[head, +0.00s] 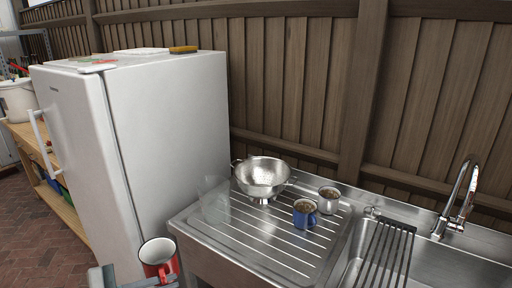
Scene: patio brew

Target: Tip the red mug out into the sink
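The red mug (160,256), white inside, is at the bottom of the view, in front of the fridge and left of the drainboard. It looks upright and off any surface. My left gripper (148,281) is at the mug's lower near side and appears shut on it; the fingertips are partly cut off by the frame edge. The mug's contents are hard to make out. The steel sink (350,262) is at the lower right, with a basin partly cut off by the frame. My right gripper is not in view.
A metal colander (262,178), a blue mug (304,214) and a grey mug (328,200) stand on the ribbed drainboard (250,240). A clear glass-like object (214,205) stands at its left. A dark slatted rack (386,252) covers part of the basin near the tap (458,200). The white fridge (170,130) stands left.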

